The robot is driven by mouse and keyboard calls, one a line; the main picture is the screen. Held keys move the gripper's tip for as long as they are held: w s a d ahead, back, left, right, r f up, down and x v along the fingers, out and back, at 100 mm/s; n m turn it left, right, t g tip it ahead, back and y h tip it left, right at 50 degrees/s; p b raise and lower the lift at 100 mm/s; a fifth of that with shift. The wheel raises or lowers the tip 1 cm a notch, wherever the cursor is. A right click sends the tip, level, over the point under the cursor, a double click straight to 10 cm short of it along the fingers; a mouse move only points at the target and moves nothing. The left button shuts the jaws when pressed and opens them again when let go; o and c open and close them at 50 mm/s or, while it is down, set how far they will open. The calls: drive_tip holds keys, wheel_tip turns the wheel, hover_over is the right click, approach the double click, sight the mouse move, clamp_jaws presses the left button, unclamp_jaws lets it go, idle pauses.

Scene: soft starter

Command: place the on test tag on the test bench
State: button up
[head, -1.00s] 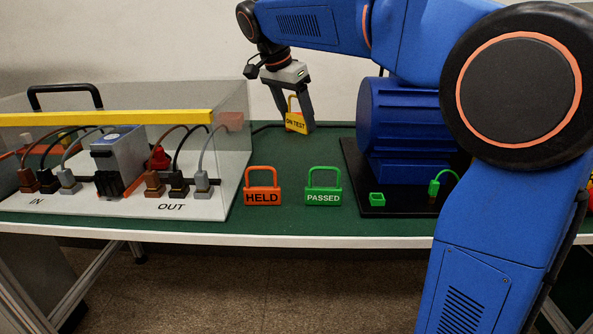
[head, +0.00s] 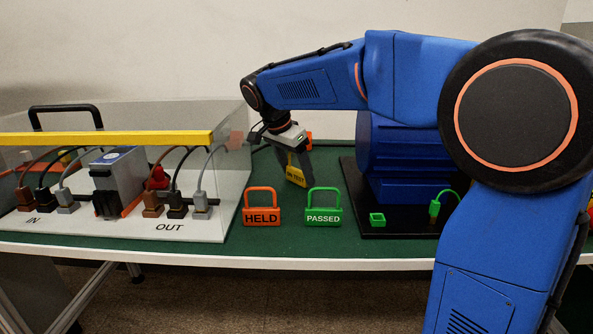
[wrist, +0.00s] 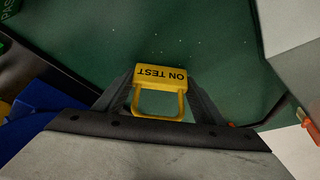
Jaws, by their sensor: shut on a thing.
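The yellow ON TEST tag (head: 296,172), shaped like a padlock, hangs in my gripper (head: 294,166). In the wrist view the tag (wrist: 160,76) sits between the two dark fingers of my gripper (wrist: 160,95), its lettering upside down. The gripper is shut on it. The tag is tilted in the head view, behind the HELD and PASSED tags. Whether its lower edge touches the green test bench (head: 290,235) cannot be told. The bench top also shows in the wrist view (wrist: 215,40).
The orange HELD tag (head: 262,218) and green PASSED tag (head: 323,218) stand at the front. A clear-covered unit with a yellow bar (head: 100,138) is at left. A blue motor (head: 405,165) on a black base (head: 400,229) is at right. Bare bench lies between them.

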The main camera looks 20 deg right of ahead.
drive_tip(key=o, duration=1)
drive_tip(key=v, duration=1.2)
drive_tip(key=shift+s, duration=0.1)
